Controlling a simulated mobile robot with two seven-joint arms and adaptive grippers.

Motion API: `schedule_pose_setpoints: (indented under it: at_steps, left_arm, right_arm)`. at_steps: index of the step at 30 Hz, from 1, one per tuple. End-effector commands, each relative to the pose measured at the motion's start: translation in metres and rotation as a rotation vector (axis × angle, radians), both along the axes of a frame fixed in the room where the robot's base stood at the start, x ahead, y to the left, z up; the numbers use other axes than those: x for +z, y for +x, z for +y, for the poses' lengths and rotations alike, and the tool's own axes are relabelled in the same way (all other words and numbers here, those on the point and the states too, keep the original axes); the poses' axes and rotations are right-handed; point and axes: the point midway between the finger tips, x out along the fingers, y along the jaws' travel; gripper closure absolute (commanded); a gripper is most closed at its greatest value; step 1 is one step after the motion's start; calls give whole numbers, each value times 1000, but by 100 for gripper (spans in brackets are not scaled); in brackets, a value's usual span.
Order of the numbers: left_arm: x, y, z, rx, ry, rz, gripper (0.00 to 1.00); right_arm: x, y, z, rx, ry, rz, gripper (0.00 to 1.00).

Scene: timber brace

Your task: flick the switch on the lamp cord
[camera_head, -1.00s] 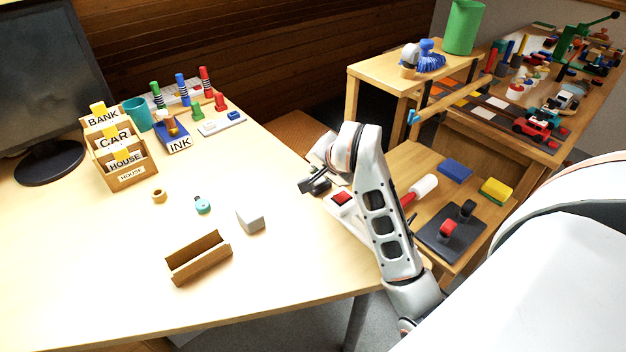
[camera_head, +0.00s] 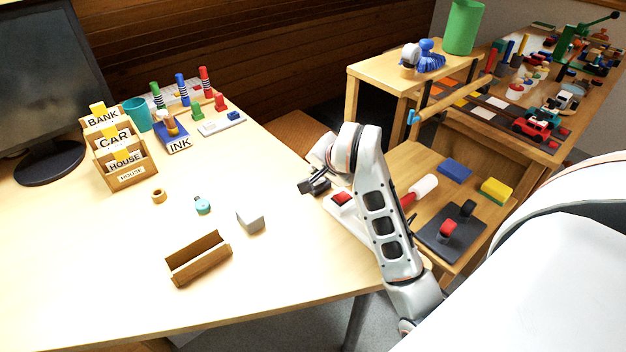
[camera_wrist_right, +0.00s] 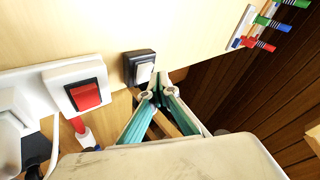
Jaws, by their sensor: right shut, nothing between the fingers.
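In the right wrist view a small black switch housing with a pale rocker (camera_wrist_right: 141,68) sits near the table edge. A larger white housing with a red rocker (camera_wrist_right: 84,94) lies to its left; it also shows in the head view (camera_head: 342,198), partly behind my right arm. I cannot tell which of them is on the lamp cord, and no lamp shows clearly. My right gripper (camera_wrist_right: 158,90) is shut and empty, its fingertips just below and right of the black housing. I cannot tell whether they touch it. In the head view my right gripper (camera_head: 312,187) is at the table's right edge. My left gripper is out of view.
White plugs and dark cords (camera_wrist_right: 25,135) crowd the left of the wrist view. A grey block (camera_head: 251,220), a wooden trough (camera_head: 198,260) and a labelled card holder (camera_head: 125,165) stand on the table. A lower wooden bench (camera_head: 432,180) holds blocks and a dark control plate (camera_head: 447,232).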

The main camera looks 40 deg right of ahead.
Motion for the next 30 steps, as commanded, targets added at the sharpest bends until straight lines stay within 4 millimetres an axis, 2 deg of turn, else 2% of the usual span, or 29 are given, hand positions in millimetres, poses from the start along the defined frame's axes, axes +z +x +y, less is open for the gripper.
schedule_pose_setpoints:
  at_steps: [6,30]
  left_arm:
    - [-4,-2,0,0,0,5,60]
    - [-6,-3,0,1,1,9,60]
  right_arm:
    - [-8,0,1,1,-1,2,100]
    - [-12,0,1,0,-1,2,100]
